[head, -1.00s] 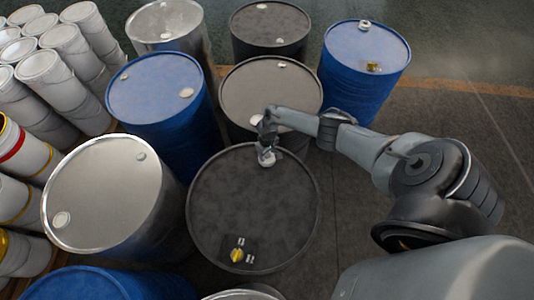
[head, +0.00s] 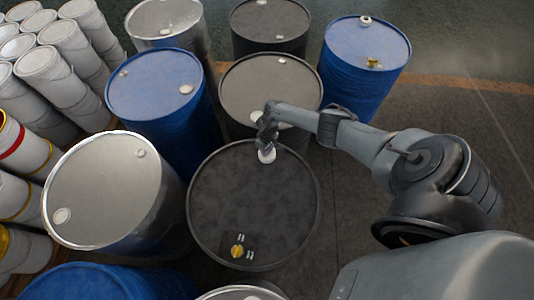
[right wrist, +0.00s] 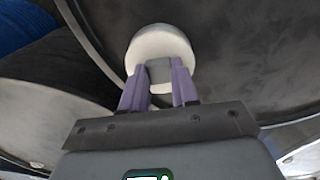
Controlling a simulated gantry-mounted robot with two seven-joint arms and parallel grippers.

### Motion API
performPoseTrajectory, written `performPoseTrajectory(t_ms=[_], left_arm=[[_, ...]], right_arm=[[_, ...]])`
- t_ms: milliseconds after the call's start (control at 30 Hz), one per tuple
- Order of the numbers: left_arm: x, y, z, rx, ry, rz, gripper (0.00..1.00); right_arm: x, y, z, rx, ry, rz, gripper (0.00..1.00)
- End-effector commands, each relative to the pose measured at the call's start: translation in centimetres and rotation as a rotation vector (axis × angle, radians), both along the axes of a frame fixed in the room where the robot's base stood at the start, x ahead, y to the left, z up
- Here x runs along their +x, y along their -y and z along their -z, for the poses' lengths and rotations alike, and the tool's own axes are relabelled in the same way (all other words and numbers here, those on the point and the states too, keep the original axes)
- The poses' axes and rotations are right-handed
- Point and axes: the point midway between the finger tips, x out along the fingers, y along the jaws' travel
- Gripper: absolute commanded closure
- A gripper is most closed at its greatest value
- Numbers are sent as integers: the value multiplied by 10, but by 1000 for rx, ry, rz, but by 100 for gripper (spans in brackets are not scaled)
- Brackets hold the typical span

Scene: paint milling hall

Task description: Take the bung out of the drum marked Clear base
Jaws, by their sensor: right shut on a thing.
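A dark grey drum (head: 252,205) stands at the front middle of the head view. A white bung (head: 267,156) is at the drum's far rim. My right gripper (head: 267,147) is shut on this bung from above. In the right wrist view, the purple fingers (right wrist: 158,80) close on the grey lug of the round white bung (right wrist: 160,42). I cannot tell whether the bung is seated or lifted slightly. My left gripper is not in view.
A silver-topped drum (head: 103,190) stands close on the left and a grey-topped drum (head: 270,85) close behind. Blue drums (head: 155,85) (head: 366,45) stand farther back. White pails (head: 50,65) are stacked at the left. Floor (head: 480,120) is clear at the right.

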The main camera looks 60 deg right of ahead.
Motion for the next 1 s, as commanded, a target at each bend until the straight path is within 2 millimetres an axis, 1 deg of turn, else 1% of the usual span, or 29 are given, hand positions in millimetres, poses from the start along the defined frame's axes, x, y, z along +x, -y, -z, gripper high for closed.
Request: performPoseTrajectory(t_ms=[33,300,400,467,500,767,1000], left_arm=[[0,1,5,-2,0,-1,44],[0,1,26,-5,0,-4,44],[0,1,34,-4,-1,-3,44],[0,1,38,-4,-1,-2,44],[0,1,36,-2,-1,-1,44],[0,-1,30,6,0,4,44],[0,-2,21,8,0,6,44]], right_arm=[[0,1,2,-2,1,-100,95],[0,1,4,-3,0,-717,95],[0,1,4,-2,-1,-934,95],[1,1,4,-2,1,-1044,95],[1,0,1,-1,2,-1064,95],[0,0,-4,0,1,-1052,95],[0,0,-13,1,0,-1051,95]])
